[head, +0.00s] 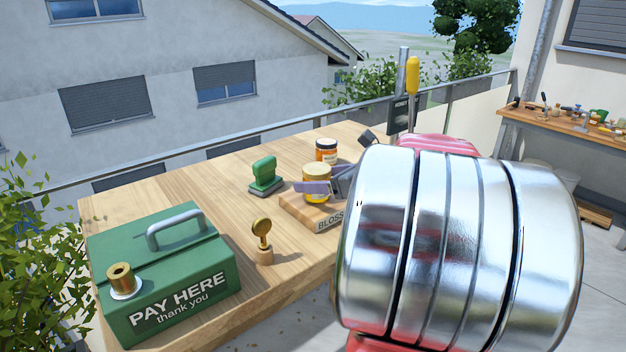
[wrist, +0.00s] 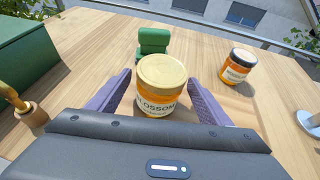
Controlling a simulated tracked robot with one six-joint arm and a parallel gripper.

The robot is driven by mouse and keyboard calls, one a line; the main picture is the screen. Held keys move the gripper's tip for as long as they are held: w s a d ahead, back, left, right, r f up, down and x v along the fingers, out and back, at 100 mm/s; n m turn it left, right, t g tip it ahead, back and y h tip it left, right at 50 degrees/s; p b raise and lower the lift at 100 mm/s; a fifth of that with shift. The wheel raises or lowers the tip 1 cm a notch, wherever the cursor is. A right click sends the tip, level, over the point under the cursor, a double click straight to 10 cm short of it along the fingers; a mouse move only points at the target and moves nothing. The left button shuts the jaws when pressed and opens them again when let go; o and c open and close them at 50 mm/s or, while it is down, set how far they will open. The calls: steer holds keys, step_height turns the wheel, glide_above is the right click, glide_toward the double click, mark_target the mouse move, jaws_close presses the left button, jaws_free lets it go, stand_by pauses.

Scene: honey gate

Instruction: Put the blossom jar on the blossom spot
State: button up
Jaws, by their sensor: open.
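The blossom jar (wrist: 162,83) has a pale gold lid, amber contents and a label reading "BLOSSOM". In the head view the jar (head: 316,184) stands upright on a wooden block marked "BLOSS…" (head: 297,207), the rest of the word hidden by my arm. My gripper (wrist: 160,92) is open, with one purple finger on each side of the jar. A gap shows between the fingers and the jar in the wrist view. In the head view my gripper (head: 318,187) is partly hidden behind my arm.
A second honey jar with a dark lid (head: 326,150) stands behind. A green stamp (head: 265,174), a brass stamp on a wooden base (head: 263,242) and a green "PAY HERE" box (head: 165,272) stand to the left. The wooden tabletop (head: 215,190) is clear between them.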

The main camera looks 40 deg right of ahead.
mark_target(326, 179)
steer(key=v, duration=0.7)
steer(key=shift+s+r, duration=0.1)
steer(key=shift+s, duration=0.3)
steer(key=shift+w, duration=0.1)
stand_by(0.3)
